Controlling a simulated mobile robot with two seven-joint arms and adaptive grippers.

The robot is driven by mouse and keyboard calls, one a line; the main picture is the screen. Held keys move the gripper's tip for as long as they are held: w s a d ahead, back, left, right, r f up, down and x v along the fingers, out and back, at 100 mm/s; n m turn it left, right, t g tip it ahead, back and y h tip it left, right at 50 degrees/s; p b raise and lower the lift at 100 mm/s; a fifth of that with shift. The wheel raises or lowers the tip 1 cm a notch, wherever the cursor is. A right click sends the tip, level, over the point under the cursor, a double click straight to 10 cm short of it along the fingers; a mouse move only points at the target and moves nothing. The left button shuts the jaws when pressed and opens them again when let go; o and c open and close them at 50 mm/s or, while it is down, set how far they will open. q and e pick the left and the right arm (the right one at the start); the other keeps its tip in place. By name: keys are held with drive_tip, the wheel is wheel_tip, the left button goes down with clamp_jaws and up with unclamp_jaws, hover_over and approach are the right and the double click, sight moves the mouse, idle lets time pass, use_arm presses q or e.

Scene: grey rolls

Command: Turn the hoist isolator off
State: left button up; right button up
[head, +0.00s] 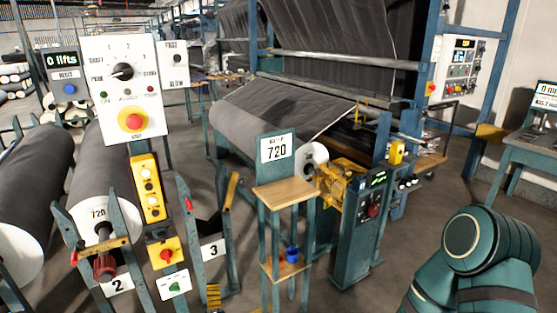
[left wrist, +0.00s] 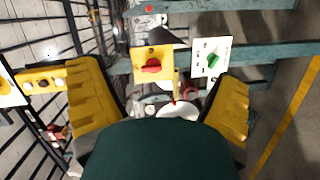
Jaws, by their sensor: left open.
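A yellow plate with a red rotary handle (head: 165,253), which looks like the isolator, is on the post below a yellow push-button pendant (head: 151,188). In the left wrist view the red handle (left wrist: 151,66) lies crosswise, pointing along the line towards the white plate beside it. That white plate has a green knob (left wrist: 212,60); it also shows low in the head view (head: 174,286). My left gripper (left wrist: 160,78) is open, its yellow fingers spread on either side of the plates, with nothing visibly held. It is not seen in the head view. My right gripper is out of view.
A white control panel (head: 126,85) with a red stop button stands above the pendant. Grey rolls (head: 100,170) rest in teal stands at the left. A teal stand with wooden shelves (head: 284,190) is to the right.

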use_arm(q)
drive_tip(key=s+d+f+m+g+h, duration=0.2)
drive_tip(key=s+d+m+g+h, duration=0.1)
drive_tip(key=s+d+m+h, duration=0.3)
drive_tip(key=s+d+f+m+g+h, duration=0.3)
drive_tip(key=s+d+m+h, duration=0.15)
drive_tip(key=d+m, duration=0.25)
drive_tip(key=s+a+m+g, duration=0.1)
drive_tip(key=s+g, duration=0.3)
drive_tip(key=s, duration=0.4)
drive_tip(key=s+a+m+g+y, duration=0.1)
drive_tip(key=s+a+m+g, duration=0.1)
drive_tip(key=s, duration=0.5)
drive_tip(key=shift+s+a+m+g, duration=0.15)
drive_tip(key=shift+s+m+g, duration=0.25)
drive_tip(key=shift+m+g, duration=0.6)
